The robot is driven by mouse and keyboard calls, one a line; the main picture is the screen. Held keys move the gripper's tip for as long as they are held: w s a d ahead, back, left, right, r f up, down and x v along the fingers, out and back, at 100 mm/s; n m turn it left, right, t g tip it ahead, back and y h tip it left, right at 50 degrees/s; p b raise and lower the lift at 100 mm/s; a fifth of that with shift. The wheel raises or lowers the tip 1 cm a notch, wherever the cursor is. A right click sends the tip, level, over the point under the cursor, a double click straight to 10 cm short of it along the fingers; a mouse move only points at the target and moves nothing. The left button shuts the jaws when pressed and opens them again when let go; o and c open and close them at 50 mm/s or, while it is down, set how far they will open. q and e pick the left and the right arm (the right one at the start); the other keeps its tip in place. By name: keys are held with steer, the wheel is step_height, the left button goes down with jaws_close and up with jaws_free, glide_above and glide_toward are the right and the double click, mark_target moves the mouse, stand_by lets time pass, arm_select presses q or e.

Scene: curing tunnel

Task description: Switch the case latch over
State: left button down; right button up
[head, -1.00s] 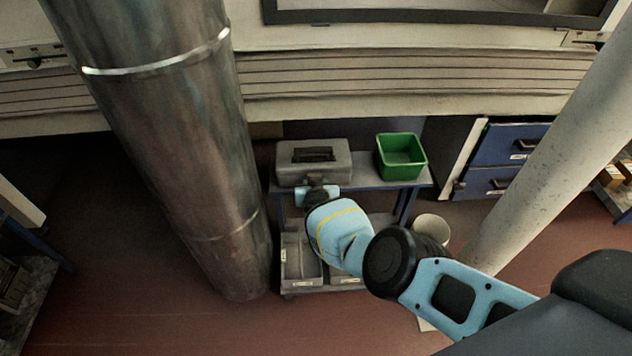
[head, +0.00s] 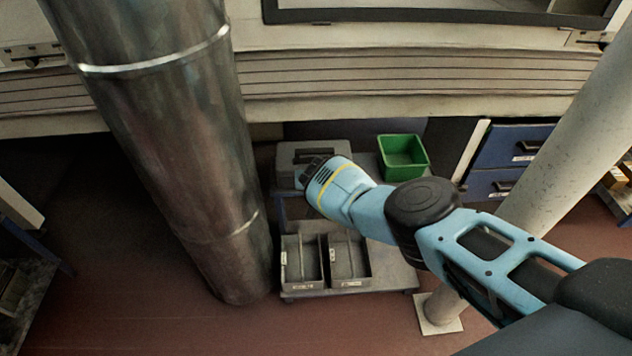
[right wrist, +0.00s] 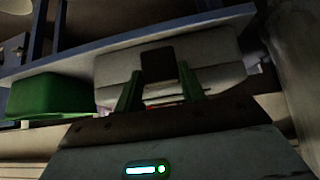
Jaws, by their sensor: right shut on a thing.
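The grey case (head: 287,160) stands on the small table in the head view, its right part and front mostly covered by my right wrist. It also shows close up in the right wrist view (right wrist: 212,60). A dark block, which looks like the case latch (right wrist: 158,66), stands out against the case there. My right gripper (right wrist: 160,82) has its two green fingers on either side of this block and is shut on it. In the head view its fingers are hidden behind the wrist. My left gripper is not in view.
A green bin (head: 403,157) stands right of the case. Grey trays (head: 302,262) lie on the lower shelf (head: 385,272). A thick metal pipe (head: 180,150) rises close on the left, a pale post (head: 545,150) on the right. Blue drawers (head: 515,145) stand behind.

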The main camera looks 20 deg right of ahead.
steer(key=shift+s+a+f, duration=0.1)
steer(key=shift+a, duration=0.2)
steer(key=o, duration=1)
steer(key=shift+d, duration=0.1)
steer(key=p+v, duration=0.7)
steer(key=p, duration=0.3)
steer(key=shift+s+r, duration=0.15)
steer(key=shift+r, duration=0.25)
steer(key=shift+f, duration=0.1)
